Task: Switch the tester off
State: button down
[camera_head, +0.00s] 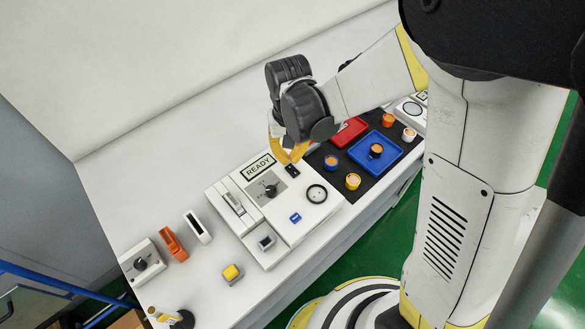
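The tester (258,217) is a white box on the bench in the middle of the view, with a display reading READY. A dark knob (271,190) sits below the display, and a round black-rimmed part (316,194) and a small blue part (295,218) sit nearer the front. A small black switch (292,169) is at the tester's back right. My gripper (291,154), with yellow fingers, points down just behind this switch. I cannot tell whether the fingers touch the tester. The gap between the fingertips is too small to judge, and I see nothing held.
Right of the tester, a black mat (330,173) carries a red tray (349,132), a blue tray (363,156) and several orange-topped cups. To the left are an orange holder (172,243), a white block (198,227), a yellow button (231,272) and a second knob box (142,262).

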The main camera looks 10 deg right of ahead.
aim_at(290, 167)
jog(key=shift+f+b, duration=1.6)
jog(key=shift+f, duration=0.2)
dwell(0.7)
jog(key=shift+r, duration=0.15)
jog(key=shift+r+p, duration=2.55)
jog(key=shift+r, duration=0.9)
jog(key=s+d+r+t+b, duration=0.5)
jog(key=s+d+r+t, duration=0.2)
jog(key=s+d+r, duration=0.3)
jog(key=shift+s+d+m, duration=0.4)
jog(key=shift+d, duration=1.35)
jog(key=shift+r, duration=0.1)
